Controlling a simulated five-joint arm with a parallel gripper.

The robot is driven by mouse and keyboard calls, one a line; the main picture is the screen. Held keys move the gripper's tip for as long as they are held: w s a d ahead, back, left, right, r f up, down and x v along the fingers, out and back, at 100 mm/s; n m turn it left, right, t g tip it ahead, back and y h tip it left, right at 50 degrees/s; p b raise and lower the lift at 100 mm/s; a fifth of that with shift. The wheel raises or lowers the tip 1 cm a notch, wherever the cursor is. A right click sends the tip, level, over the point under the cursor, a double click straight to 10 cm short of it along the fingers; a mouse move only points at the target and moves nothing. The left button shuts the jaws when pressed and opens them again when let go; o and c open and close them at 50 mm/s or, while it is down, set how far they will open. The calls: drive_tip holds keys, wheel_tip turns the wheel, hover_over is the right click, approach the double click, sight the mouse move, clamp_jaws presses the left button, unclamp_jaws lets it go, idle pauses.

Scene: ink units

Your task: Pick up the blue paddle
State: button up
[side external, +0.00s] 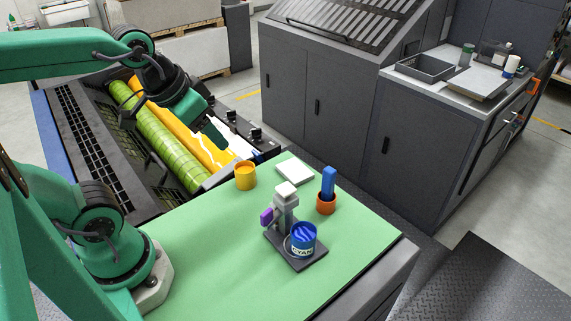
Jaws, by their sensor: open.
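The blue paddle (328,181) stands upright in a small orange cup (326,206) on the right part of the green work surface. Its lower end is hidden inside the cup. My gripper (213,134) is open and empty. It hangs above the ink rollers at the upper left, well to the left of the paddle and higher than it, not touching it.
A yellow cup (245,176) and a white pad (294,171) lie behind. The front of the green surface (210,270) is clear.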

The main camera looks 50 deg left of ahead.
drive_tip(key=w+d+g, duration=0.1)
drive_tip(key=w+d, duration=0.1)
drive_tip(key=w, duration=0.4)
drive_tip(key=n+g, duration=0.1)
drive_tip(key=g, duration=0.3)
hover_over(330, 169)
drive_tip(key=f, duration=0.5)
drive_tip(key=s+f, duration=0.1)
drive_tip(key=f, duration=0.2)
drive_tip(key=shift+a+f, duration=0.2)
drive_tip(key=shift+a, duration=0.2)
drive_tip(key=shift+w+d+f, duration=0.3)
drive_tip(key=shift+w+f, duration=0.15)
drive_tip(key=shift+f, duration=0.1)
drive_tip(key=shift+f, duration=1.25)
drive_tip(key=shift+f, duration=0.1)
drive_tip(key=shift+d+f, duration=0.15)
drive_tip(key=shift+f, duration=2.35)
